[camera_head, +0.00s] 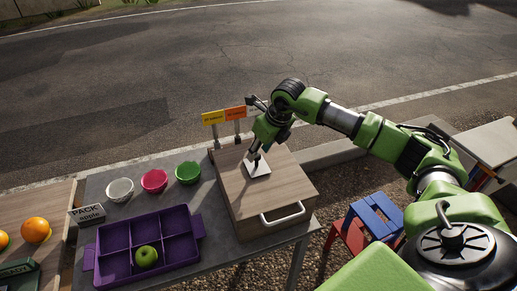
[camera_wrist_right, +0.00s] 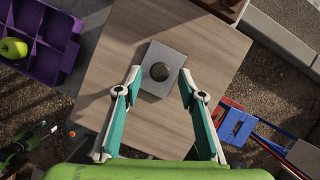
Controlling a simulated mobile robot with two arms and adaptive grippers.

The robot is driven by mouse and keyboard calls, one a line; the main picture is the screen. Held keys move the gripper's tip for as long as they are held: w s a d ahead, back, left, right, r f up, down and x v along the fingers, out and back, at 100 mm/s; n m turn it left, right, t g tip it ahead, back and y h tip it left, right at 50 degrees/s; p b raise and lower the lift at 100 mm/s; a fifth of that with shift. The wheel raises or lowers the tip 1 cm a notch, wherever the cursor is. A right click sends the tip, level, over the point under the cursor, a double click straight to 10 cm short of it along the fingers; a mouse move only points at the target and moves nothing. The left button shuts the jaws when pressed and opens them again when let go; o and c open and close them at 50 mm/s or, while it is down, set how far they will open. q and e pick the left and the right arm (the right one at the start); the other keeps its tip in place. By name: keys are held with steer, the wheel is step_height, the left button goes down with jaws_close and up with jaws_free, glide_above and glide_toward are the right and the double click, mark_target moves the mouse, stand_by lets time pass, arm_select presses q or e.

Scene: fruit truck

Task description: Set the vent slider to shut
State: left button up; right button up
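The vent slider appears to be the grey plate (camera_head: 256,165) with a dark round knob (camera_wrist_right: 160,72), on top of a wooden box (camera_head: 238,188). My right gripper (camera_head: 258,160) reaches down over the plate from the upper right. In the right wrist view its two fingers (camera_wrist_right: 160,84) are spread wide, one either side of the knob with gaps between. It is open and empty. I cannot tell which setting the slider is at. Green and black parts at the lower left of the wrist view look like my left gripper (camera_wrist_right: 34,138); its fingers are unclear.
Yellow and orange signs (camera_head: 224,115) stand behind the box. A white handle (camera_head: 282,214) is on its front. Left of it are a purple tray (camera_head: 189,239) with a green apple (camera_head: 146,256), and white, pink and green bowls (camera_head: 188,172). A blue-red stool (camera_head: 375,216) stands right.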

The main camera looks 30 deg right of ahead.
steer(key=shift+w+f, duration=0.25)
steer(key=shift+f, duration=0.45)
jaws_close()
steer(key=shift+d+f+b, duration=0.1)
steer(key=shift+d+b, duration=0.1)
steer(key=shift+b, duration=0.6)
steer(key=shift+s, duration=0.1)
jaws_free()
